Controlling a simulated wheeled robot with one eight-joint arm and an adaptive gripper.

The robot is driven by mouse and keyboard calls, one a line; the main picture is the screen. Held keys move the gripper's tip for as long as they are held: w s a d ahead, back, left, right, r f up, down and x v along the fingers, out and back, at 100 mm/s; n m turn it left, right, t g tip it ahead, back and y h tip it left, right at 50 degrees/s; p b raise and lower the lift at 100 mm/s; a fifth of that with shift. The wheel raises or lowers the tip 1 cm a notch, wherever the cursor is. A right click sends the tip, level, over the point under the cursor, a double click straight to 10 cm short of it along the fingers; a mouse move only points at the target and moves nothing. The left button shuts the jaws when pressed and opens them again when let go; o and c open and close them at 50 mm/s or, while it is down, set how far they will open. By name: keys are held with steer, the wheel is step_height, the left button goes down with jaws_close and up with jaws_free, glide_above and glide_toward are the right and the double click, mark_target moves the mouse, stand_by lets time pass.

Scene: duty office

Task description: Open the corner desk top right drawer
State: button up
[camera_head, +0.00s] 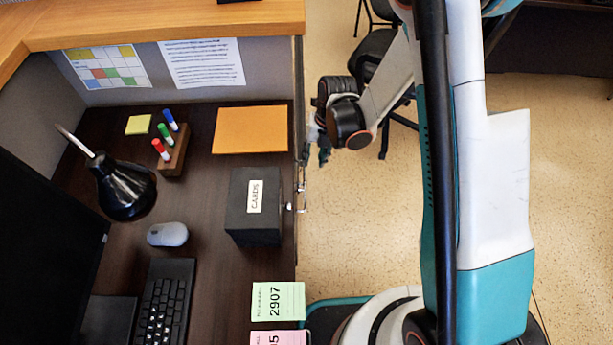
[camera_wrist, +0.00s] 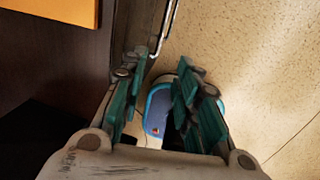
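The dark corner desk (camera_head: 215,195) fills the left of the head view. Its front is seen nearly edge-on, so the drawer faces are mostly hidden. Metal handles (camera_head: 302,190) stick out from the front beside the card box; I cannot tell which drawer each belongs to. My gripper (camera_head: 319,148) is just outside the desk's front edge, farther back than those handles. In the wrist view, my gripper (camera_wrist: 159,78) has its teal fingers spread with nothing gripped. A metal handle (camera_wrist: 163,30) shows beyond the fingertips, apart from them.
A black card box (camera_head: 252,205), an orange envelope (camera_head: 250,130), a pen holder (camera_head: 174,155), a lamp (camera_head: 125,190), a mouse (camera_head: 167,235) and a keyboard (camera_head: 165,300) are on the desk. A black chair (camera_head: 372,50) stands behind my arm. Floor at right (camera_head: 570,200) is clear.

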mark_target(305, 181)
steer(key=f+b, duration=0.1)
steer(key=f, duration=0.3)
steer(key=a+f+b, duration=0.1)
steer(key=f+b, duration=0.1)
steer(key=f, duration=0.2)
steer(key=a+f+b, duration=0.1)
steer(key=f, duration=0.3)
steer(key=shift+a+f, duration=0.1)
steer(key=shift+a, duration=0.1)
jaws_close()
